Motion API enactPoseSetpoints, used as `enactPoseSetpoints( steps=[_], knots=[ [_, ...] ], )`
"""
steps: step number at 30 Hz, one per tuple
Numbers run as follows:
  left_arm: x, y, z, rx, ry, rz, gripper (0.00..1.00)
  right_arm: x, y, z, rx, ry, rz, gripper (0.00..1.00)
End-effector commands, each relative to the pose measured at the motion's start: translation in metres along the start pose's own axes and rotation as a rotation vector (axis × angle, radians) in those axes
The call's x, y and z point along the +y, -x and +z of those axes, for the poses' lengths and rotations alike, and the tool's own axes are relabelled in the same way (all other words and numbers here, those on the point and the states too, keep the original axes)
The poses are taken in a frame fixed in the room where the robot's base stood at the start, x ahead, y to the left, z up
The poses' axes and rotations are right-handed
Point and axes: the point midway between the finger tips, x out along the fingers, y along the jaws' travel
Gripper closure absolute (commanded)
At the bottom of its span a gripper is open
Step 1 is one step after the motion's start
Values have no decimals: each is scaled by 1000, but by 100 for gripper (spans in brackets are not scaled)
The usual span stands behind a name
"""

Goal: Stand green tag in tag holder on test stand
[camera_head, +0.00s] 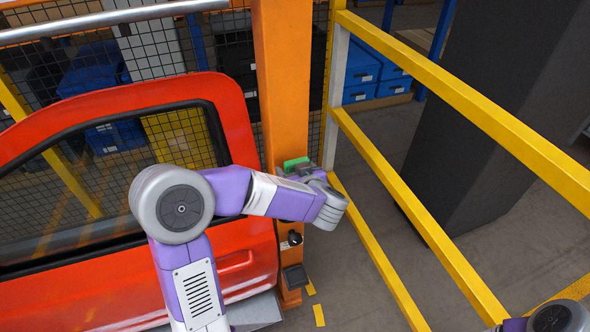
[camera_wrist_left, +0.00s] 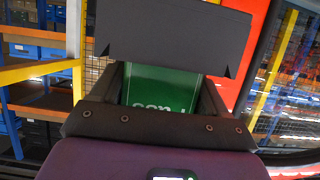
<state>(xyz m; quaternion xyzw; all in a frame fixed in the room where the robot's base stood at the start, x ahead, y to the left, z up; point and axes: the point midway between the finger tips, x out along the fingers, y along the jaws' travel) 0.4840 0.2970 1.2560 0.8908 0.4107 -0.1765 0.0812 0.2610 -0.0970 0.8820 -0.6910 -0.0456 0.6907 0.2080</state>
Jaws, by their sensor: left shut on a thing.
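The green tag (camera_head: 296,163) shows as a thin green edge in front of the orange post, just beyond my left gripper (camera_head: 308,172). In the left wrist view the green tag (camera_wrist_left: 160,90), with white lettering, sits between the two dark fingers of my left gripper (camera_wrist_left: 162,92), which is shut on it. A dark grey block (camera_wrist_left: 172,42) lies across the tag's far part in that view; I cannot tell whether it is the tag holder or whether the tag touches it. The orange post (camera_head: 281,80) looks like the test stand. My right gripper is out of view.
A red car door (camera_head: 120,285) stands left of the post, close to my left arm. A black knob (camera_head: 293,238) and a dark box (camera_head: 295,277) are on the post's lower part. Yellow rails (camera_head: 460,95) run along the right, with a dark cabinet (camera_head: 480,130) behind.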

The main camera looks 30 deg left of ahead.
Motion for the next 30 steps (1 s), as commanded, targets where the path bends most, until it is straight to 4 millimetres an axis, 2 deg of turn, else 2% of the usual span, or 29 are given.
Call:
enactPoseSetpoints(
  steps=[1,6,15,20,30],
  knots=[
    [0,0,1,0,-1,0,22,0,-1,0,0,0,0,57],
    [0,0,1,-1,0,0,0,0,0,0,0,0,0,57],
    [0,3,-5,0,1,1,0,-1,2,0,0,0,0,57],
    [1,29,-4,2,0,5,0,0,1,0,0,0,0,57],
    [1,100,-4,1,1,5,0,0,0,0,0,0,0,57]
  ],
)
